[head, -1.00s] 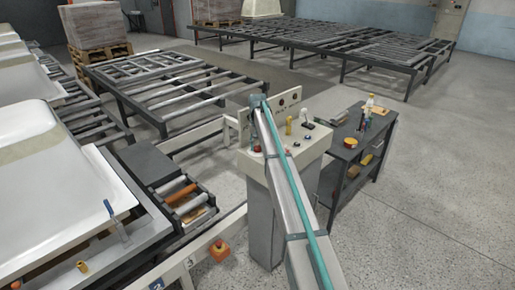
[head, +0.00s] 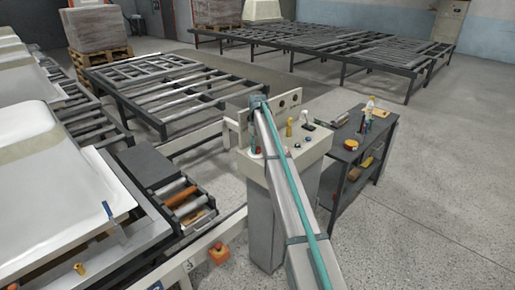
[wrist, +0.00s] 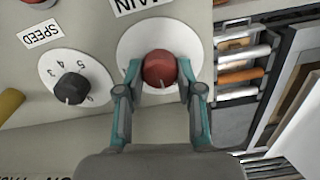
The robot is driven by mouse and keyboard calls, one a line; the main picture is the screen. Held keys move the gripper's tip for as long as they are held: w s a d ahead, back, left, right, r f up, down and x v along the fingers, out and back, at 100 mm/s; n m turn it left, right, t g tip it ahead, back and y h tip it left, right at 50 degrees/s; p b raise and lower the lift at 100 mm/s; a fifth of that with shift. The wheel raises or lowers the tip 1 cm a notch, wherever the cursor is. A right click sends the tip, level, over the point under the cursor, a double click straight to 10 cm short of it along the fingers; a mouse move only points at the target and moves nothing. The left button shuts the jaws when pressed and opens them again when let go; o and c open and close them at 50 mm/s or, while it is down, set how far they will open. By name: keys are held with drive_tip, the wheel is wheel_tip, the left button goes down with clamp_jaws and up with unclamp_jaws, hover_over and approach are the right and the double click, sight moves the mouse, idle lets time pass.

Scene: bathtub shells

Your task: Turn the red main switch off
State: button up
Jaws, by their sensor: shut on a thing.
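The red main switch (wrist: 160,68) is a round red knob on a white dial disc, in the upper middle of the wrist view. A white mark shows on its lower edge as pictured. Part of its upside-down label (wrist: 137,5) shows at the top edge. My gripper (wrist: 160,87) has its two teal-and-grey fingers on either side of the knob and is shut on it. In the head view my arm reaches to the control console (head: 262,215), and the fingers and switch are hard to make out there.
A black speed knob (wrist: 70,88) sits left of the switch, with a yellow part (wrist: 11,103) beyond it. In the head view, a dark cart (head: 350,150) stands right of the console. Roller frames (head: 170,85) and bathtub shells (head: 60,190) are behind and left. Floor is clear at right.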

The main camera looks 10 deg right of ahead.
sight(257, 147)
idle(0.3)
drive_tip(key=o, duration=1.1)
drive_tip(key=shift+o, duration=0.2)
wheel_tip(257, 147, up, 12)
